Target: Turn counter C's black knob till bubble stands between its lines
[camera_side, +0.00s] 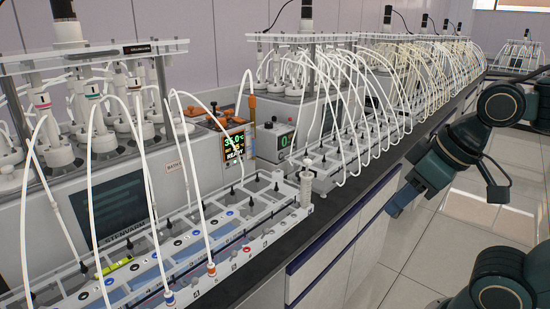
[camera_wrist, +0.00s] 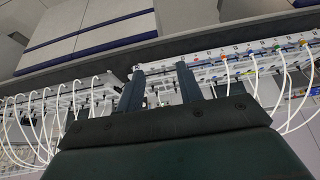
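The near gas counter (camera_side: 250,238) is a long white-framed unit on the bench in the side view, with small black knobs (camera_side: 129,242) along it. A yellow-green bubble vial (camera_side: 118,265) lies at its left part; its bubble and lines are too small to read. A further counter (camera_side: 340,160) stands behind it. I cannot read which is C. My gripper (camera_side: 396,207) hangs over the aisle, right of the bench and apart from the counters. In the wrist view my gripper (camera_wrist: 160,70) has two dark fingers spread apart, with nothing held between them.
White tubes (camera_side: 150,180) arch from the reactors over the counters and crowd the space above them. A white post (camera_side: 306,188) stands at the near counter's right end. An orange-lit display (camera_side: 233,145) stands behind. The aisle floor (camera_side: 405,255) is free.

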